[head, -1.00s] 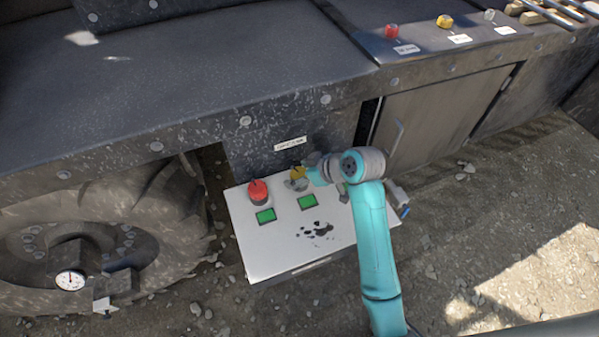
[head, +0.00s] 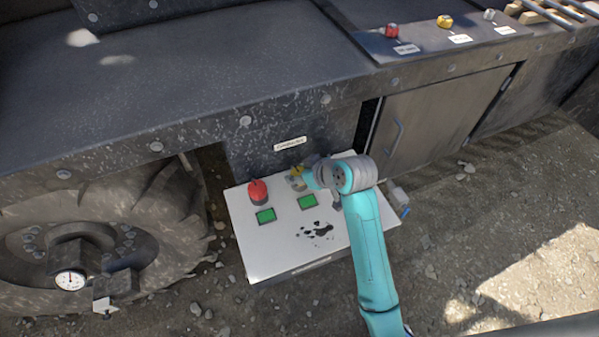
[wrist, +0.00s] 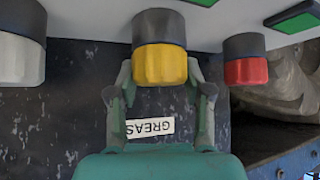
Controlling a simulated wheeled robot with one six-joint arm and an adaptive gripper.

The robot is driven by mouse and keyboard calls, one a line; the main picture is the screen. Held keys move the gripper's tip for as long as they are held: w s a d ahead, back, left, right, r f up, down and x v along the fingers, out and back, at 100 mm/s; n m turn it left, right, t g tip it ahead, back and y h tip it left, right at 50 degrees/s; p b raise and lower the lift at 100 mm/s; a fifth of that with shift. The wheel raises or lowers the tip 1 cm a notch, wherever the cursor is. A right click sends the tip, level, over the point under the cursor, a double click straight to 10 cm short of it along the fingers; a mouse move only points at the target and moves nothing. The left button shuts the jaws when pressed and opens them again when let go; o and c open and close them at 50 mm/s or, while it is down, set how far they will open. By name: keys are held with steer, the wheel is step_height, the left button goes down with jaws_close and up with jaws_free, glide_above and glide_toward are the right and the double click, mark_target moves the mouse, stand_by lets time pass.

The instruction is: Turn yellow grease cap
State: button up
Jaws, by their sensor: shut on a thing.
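The yellow grease cap (wrist: 160,65) sits on a dark round base in the middle of the wrist view, with a finger of my gripper (wrist: 161,82) on each side. My gripper is shut on it. In the head view the yellow cap (head: 298,170) shows only in part at the back of the white panel (head: 272,245), next to my gripper (head: 303,178). A label reading "GREAS" (wrist: 150,127), upside down and partly covered by a finger, lies beyond the cap in the wrist view.
A red cap (head: 257,191) stands left of the yellow one, and a white cap (wrist: 20,60) shows in the wrist view. Green rectangles (head: 266,215) and dark splotches mark the panel. The dark machine edge (head: 246,121) overhangs behind. A large tyre (head: 150,230) stands left.

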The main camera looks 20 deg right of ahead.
steer(key=o, duration=1.2)
steer(key=shift+c, duration=0.2)
steer(key=v, duration=1.2)
steer(key=shift+s, duration=0.1)
